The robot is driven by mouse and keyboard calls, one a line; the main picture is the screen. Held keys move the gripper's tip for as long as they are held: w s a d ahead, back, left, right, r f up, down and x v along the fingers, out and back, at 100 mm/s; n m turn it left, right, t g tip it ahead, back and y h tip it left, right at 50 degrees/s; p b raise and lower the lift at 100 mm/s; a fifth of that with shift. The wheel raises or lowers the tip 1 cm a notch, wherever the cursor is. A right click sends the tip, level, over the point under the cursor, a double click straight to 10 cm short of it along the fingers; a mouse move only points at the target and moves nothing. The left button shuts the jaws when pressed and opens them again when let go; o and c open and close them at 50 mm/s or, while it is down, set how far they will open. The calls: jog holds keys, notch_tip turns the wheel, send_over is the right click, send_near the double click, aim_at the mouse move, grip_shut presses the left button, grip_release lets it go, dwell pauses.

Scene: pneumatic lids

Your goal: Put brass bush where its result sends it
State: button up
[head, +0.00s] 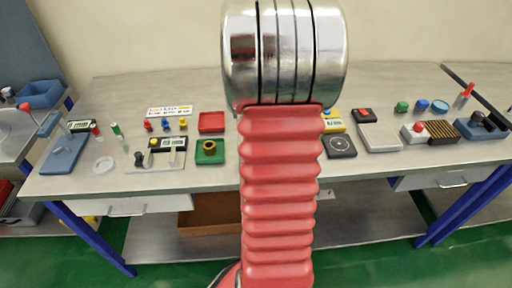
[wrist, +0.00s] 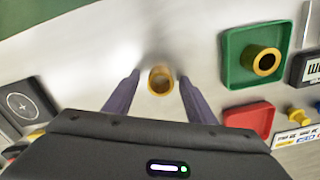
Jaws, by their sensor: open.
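A brass bush (wrist: 161,80), a short upright ring with an open bore, stands on the bare bench in the wrist view. My gripper (wrist: 159,75) is open, with one dark finger on each side of the bush and a gap showing on both sides. In the head view my arm hides this bush and my gripper. A second, similar brass bush (head: 209,147) sits in a green tray (head: 219,159); it also shows in the wrist view (wrist: 266,61). An empty red tray (head: 211,121) lies behind the green one.
Left of the green tray is a grey fixture (head: 170,160) with a small display and knobs, too small to read. A lettered card (head: 170,111) stands behind coloured pegs. Right of my arm are a dark pad with a circle (head: 341,146) and a pale plate (head: 380,138).

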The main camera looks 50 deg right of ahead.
dwell(0.3)
grip_shut()
dwell(0.5)
notch_tip(320, 180, up, 10)
dwell(0.6)
dwell(0.4)
